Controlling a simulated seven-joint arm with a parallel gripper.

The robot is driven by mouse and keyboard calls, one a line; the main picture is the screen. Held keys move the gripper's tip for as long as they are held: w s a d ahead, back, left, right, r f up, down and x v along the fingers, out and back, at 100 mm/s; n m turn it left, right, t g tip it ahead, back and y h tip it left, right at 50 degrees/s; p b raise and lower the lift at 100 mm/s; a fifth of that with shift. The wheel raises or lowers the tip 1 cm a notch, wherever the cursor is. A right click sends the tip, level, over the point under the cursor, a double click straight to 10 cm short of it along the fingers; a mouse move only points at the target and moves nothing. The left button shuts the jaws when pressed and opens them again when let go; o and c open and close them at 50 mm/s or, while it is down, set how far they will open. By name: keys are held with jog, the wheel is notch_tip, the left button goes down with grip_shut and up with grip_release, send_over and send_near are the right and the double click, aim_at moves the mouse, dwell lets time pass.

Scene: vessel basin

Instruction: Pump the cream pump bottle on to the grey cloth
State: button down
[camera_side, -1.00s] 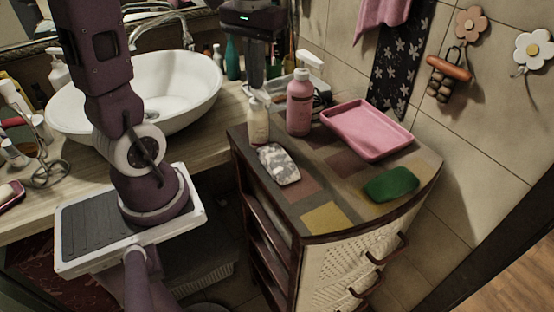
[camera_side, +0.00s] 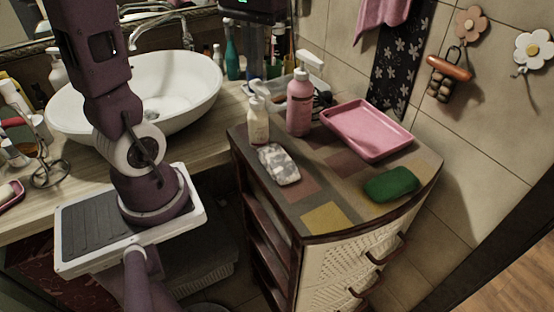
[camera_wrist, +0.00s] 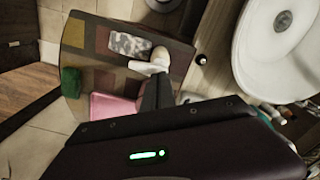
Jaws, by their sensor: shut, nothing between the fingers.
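The cream pump bottle (camera_side: 257,126) stands upright on the patchwork cabinet top, with its white pump head raised. It also shows in the wrist view (camera_wrist: 150,66). The grey cloth (camera_side: 279,164), mottled grey and white, lies flat just in front of the bottle; it also shows in the wrist view (camera_wrist: 130,44). My gripper (camera_wrist: 160,78) is shut and empty, its dark fingers pointing at the pump head in the wrist view. In the side view its body is above the bottle at the top edge. Whether the fingertips touch the pump is unclear.
A pink pump bottle (camera_side: 299,104) stands close to the right of the cream one. A pink tray (camera_side: 366,130) and a green sponge-like piece (camera_side: 391,184) lie further right. A white basin (camera_side: 150,92) is at left. The cabinet's front middle is clear.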

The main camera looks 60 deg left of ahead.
notch_tip(320, 180, up, 6)
jog(key=shift+f, duration=0.1)
dwell(0.4)
jog(key=s+d+f+m+t, duration=0.5)
jog(key=s+d, duration=0.5)
jog(key=d, duration=0.2)
jog(key=shift+s+d+f+m+t, duration=0.15)
jog(key=shift+s+f+m+t, duration=0.15)
jog(key=shift+f+m, duration=0.2)
